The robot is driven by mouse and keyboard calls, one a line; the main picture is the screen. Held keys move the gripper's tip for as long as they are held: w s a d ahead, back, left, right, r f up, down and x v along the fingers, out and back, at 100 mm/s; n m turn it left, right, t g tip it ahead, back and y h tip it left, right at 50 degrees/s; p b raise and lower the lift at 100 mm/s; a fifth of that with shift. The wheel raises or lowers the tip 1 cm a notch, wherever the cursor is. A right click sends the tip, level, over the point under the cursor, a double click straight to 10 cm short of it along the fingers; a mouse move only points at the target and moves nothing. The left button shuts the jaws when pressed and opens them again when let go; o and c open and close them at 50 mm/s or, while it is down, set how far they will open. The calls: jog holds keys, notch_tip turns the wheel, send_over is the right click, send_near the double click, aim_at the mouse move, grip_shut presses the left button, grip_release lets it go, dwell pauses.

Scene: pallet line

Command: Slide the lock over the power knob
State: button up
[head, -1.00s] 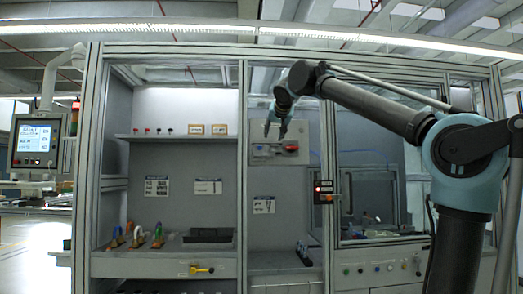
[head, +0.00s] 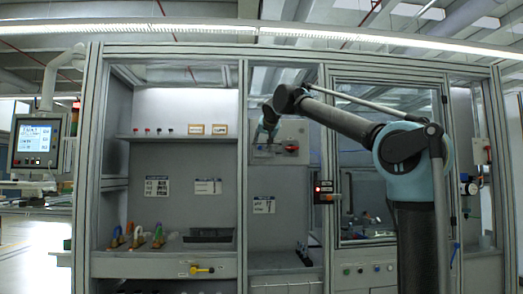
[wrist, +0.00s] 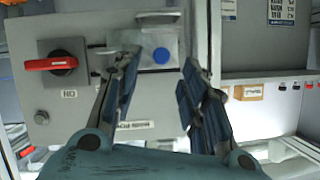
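The red power knob (wrist: 52,64) sits on a dark square plate on a grey box (wrist: 60,105); its handle lies roughly level. It also shows in the head view (head: 291,148). Beside it in the wrist view is a metal plate with a blue round piece (wrist: 161,55), set between short bars; this looks like the sliding lock. It stands apart from the knob. My gripper (wrist: 157,62) is open and empty, its two fingers on either side of the blue piece. Contact cannot be told. In the head view my gripper (head: 264,138) is in front of the box's left part.
An aluminium frame post (head: 243,190) stands left of the box. A shelf (head: 180,137) with small knobs and labels is in the left bay. A lower counter (head: 165,250) holds coloured locks and a black tray. A control screen (head: 36,140) hangs at far left.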

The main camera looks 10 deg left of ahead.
aim_at(260, 147)
jog(key=shift+x, duration=2.5)
jog(key=shift+c, duration=0.3)
